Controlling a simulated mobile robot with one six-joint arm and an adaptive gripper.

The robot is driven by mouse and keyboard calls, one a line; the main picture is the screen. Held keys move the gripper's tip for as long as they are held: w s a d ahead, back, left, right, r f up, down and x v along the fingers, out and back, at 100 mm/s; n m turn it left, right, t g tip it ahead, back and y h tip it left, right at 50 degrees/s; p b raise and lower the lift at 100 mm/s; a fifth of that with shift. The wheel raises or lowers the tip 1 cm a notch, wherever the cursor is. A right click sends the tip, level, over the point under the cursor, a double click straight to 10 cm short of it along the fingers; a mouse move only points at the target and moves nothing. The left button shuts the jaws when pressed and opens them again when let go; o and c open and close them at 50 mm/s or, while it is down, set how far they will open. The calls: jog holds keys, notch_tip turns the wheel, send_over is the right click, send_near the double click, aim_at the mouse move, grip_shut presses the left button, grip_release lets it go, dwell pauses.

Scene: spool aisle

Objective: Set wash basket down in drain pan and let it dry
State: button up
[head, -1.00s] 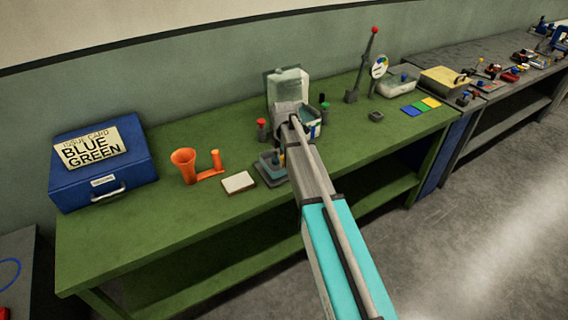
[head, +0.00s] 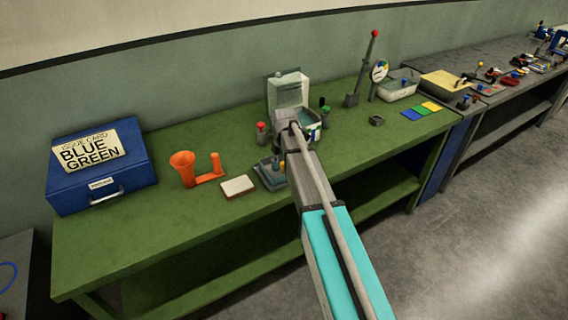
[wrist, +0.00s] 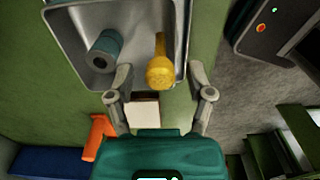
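A grey tray, apparently the drain pan (wrist: 73,14), shows in the wrist view with a teal cylinder (wrist: 104,50) and a yellow rounded handle (wrist: 160,72) in it. The tray also shows in the head view (head: 268,183) near the bench's front edge. My gripper (wrist: 161,72) is open, one finger on each side of the yellow handle, with gaps between. I cannot tell whether the handle belongs to the wash basket; no basket shows clearly.
A red-topped bottle (head: 261,130) and a post with a red ball (head: 366,70) stand behind. The green bench's front left (head: 130,240) is clear.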

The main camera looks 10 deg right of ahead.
jog(key=shift+r, duration=0.15)
notch_tip(320, 180, up, 12)
jog(key=p, duration=1.2)
dwell(0.4)
dwell(0.6)
jog(key=s+a+m, duration=0.1)
jog(key=s+m, duration=2)
jog(key=s, duration=0.4)
jog(key=shift+m, duration=0.3)
jog(key=shift+a, duration=0.1)
